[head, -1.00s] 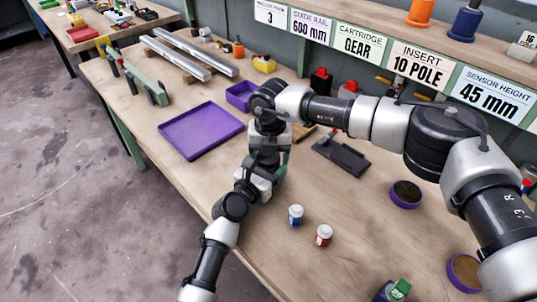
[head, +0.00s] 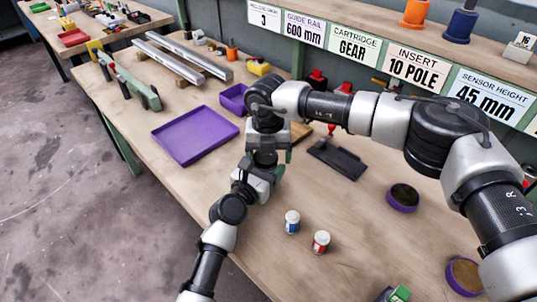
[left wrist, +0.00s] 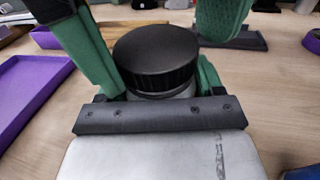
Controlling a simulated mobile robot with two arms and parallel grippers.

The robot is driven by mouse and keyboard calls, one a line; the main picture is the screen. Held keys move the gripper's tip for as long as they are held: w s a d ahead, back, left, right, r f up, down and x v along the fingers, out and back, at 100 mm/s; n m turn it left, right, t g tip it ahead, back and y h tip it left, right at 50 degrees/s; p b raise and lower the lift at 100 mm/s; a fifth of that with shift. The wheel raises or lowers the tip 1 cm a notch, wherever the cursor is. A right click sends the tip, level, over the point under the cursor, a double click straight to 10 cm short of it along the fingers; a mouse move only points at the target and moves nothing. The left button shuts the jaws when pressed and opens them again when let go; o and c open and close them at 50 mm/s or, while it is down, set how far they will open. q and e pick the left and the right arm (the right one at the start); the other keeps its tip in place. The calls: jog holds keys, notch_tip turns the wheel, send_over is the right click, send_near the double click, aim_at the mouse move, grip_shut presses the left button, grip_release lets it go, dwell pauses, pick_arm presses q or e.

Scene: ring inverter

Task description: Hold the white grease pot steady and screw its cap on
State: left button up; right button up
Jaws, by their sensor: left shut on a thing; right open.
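The white grease pot (left wrist: 168,93) stands between the green fingers of my left gripper (left wrist: 155,76), which is shut on it in the left wrist view. The black ribbed cap (left wrist: 155,58) sits on top of the pot and looks level; I cannot tell how far it is screwed down. In the head view my left gripper (head: 258,180) is low over the table, and my right gripper (head: 268,152) points down right above it. In the left wrist view, wide-set green fingers behind the cap look like my open right gripper's.
A purple tray (head: 196,135) lies left of the grippers, with a purple bin (head: 232,98) behind. A black plate (head: 337,158) lies to the right. A blue-labelled bottle (head: 292,222) and a red-labelled bottle (head: 320,242) stand nearer. Purple round dishes (head: 403,198) are farther right.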

pick_arm(q)
jog(key=shift+w+d+r+h, duration=0.1)
jog(key=shift+d+r+h, duration=0.25)
jog(key=shift+r, duration=0.45)
pick_arm(e)
jog(key=shift+o, duration=0.3)
jog(key=shift+s+a+f, duration=0.1)
jog(key=shift+f, duration=0.35)
jog(key=shift+a+r, duration=0.1)
jog(key=shift+r, duration=0.45)
pick_arm(q)
jog(key=shift+a+f, duration=0.15)
jog(key=shift+f, duration=0.15)
pick_arm(e)
jog(key=r, duration=0.7)
jog(key=shift+w+r, duration=0.2)
jog(key=shift+r, duration=0.15)
pick_arm(q)
jog(key=o, duration=1.8)
jog(key=v, duration=1.1)
pick_arm(e)
jog(key=shift+r, duration=0.2)
